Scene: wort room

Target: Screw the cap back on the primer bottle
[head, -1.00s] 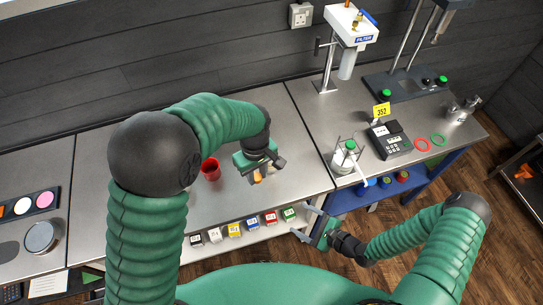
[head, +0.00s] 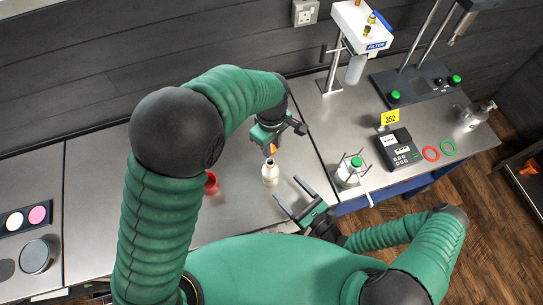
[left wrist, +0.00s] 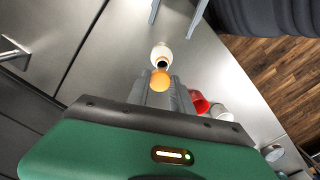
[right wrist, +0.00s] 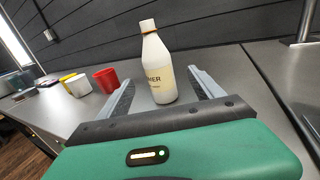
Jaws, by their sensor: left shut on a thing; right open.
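The white primer bottle (head: 270,173) stands upright on the steel bench; its dark open mouth shows in the left wrist view (left wrist: 161,60). My left gripper (head: 271,147) is shut on the orange cap (left wrist: 160,80) and holds it just above the bottle, apart from the neck as far as I can tell. My right gripper (head: 290,189) is open and low over the bench's front edge, its fingers pointing toward the bottle. In the right wrist view the labelled bottle (right wrist: 158,75) appears between the open fingers, a little beyond them, untouched.
A red cup (head: 211,184) stands left of the bottle, with a white cup (left wrist: 221,112) beside it. To the right are a wire-framed bottle with a green cap (head: 356,162), a black meter (head: 398,150) and a filter stand (head: 335,70). Bench around the bottle is clear.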

